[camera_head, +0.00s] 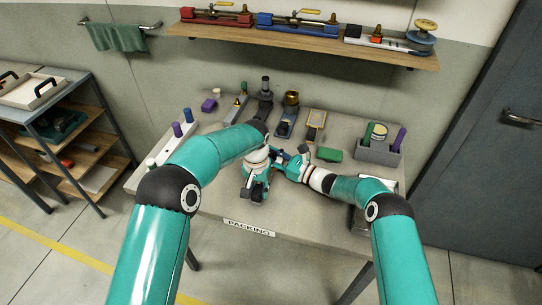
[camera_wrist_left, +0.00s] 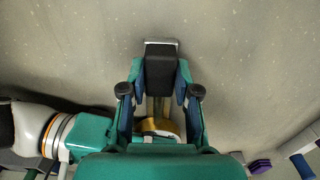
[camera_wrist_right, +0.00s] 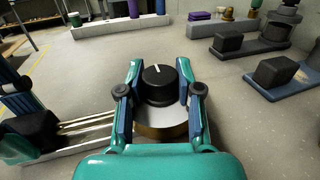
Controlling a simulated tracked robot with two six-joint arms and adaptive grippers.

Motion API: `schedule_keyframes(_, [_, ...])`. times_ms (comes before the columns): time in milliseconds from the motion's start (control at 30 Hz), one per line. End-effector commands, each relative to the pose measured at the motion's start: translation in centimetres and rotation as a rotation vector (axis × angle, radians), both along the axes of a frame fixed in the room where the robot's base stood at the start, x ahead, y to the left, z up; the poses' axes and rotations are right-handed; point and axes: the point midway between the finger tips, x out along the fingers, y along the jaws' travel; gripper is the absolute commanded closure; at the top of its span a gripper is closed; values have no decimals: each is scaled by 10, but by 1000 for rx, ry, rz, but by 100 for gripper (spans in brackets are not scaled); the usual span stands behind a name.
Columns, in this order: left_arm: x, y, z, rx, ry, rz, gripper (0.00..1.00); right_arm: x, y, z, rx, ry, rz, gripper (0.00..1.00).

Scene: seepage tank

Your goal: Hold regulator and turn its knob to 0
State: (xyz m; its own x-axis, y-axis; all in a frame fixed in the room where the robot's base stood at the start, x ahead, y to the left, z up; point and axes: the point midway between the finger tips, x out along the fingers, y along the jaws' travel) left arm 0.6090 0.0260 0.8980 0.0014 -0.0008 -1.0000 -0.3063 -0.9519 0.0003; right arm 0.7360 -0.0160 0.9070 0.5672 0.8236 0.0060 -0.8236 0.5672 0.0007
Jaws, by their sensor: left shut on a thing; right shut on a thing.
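The regulator shows in the left wrist view as a black block (camera_wrist_left: 159,70) on metal rods with a brass body (camera_wrist_left: 162,125). My left gripper (camera_wrist_left: 159,92) is shut on the regulator, low over the table. In the right wrist view its black knob (camera_wrist_right: 159,86) has a white pointer line directed toward the top of the picture. A silver dial face (camera_wrist_right: 164,122) lies beneath; I cannot read its marks. My right gripper (camera_wrist_right: 160,92) is shut on the knob, one finger on each side. In the head view the arms largely hide the regulator.
The grey table (camera_head: 215,205) has a PACKING label (camera_head: 249,228) at its front edge. Several fittings stand at the back, including a brass-topped one (camera_head: 289,105). A green block (camera_head: 329,154) and a grey caddy (camera_head: 373,151) are to the right. The front of the table is clear.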

Motion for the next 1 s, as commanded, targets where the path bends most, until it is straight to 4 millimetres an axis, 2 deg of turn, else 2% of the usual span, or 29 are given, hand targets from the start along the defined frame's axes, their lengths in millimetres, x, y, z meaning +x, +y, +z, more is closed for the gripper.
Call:
schedule_keyframes(300, [-2, -1, -1, 1, 7, -3, 100, 0, -1, 2, -1, -4, 115, 100])
schedule_keyframes(767, [-2, 0, -2, 2, 6, -2, 100, 0, -1, 1, -4, 1, 132, 100])
schedule_keyframes(800, [-2, 0, -2, 2, 6, -2, 100, 0, -1, 1, -4, 1, 132, 62])
schedule_keyframes(933, [-2, 0, -2, 2, 6, -2, 100, 0, -1, 1, -4, 2, 132, 41])
schedule_keyframes(1000, [-1, 0, -2, 2, 6, -2, 100, 0, -1, 0, -4, 2, 132, 39])
